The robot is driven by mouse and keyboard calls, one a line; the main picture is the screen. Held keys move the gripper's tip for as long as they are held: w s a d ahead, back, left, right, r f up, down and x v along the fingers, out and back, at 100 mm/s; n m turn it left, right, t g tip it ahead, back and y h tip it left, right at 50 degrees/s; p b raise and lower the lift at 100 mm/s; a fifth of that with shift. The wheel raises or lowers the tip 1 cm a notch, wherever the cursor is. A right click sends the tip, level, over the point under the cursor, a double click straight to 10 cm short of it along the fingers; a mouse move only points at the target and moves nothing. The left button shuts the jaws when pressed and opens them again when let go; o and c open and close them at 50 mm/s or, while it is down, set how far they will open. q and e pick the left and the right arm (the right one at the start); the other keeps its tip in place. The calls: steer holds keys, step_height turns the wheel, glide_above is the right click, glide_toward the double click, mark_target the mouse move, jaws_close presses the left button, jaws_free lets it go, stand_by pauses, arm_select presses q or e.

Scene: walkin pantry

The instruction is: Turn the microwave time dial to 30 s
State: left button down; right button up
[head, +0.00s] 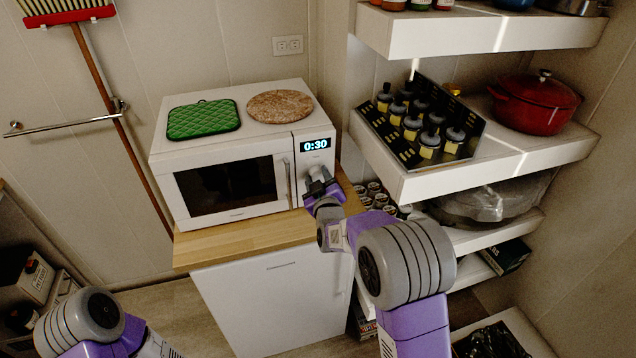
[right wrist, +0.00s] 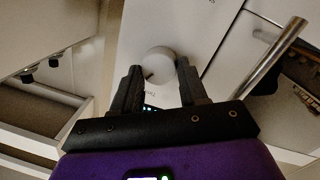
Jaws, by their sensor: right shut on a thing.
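The white microwave (head: 165,165) stands on a wooden-topped counter, and its display (head: 315,145) reads 0:30. My right gripper (head: 318,180) is at the control panel below the display, and its fingers cover most of the dial there. In the right wrist view the round, pale time dial (right wrist: 159,62) sits between the tips of my right gripper (right wrist: 158,80), which is shut on it. The dial's pointer mark is too small to read. My left gripper is out of view; only part of my left arm shows at the lower left.
A green pot holder (head: 203,120) and a round board (head: 280,106) lie on the microwave. The door handle (right wrist: 275,60) is close to the right gripper. Shelves with a bottle rack (head: 425,120) and a red pot (head: 535,103) stand at the right. A broom leans at the left.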

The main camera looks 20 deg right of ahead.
steer(key=shift+m, duration=0.3)
steer(key=o, duration=1.1)
steer(key=shift+c, duration=0.2)
steer(key=s, duration=0.7)
steer(key=shift+s+a+r, duration=0.25)
steer(key=shift+s, duration=0.05)
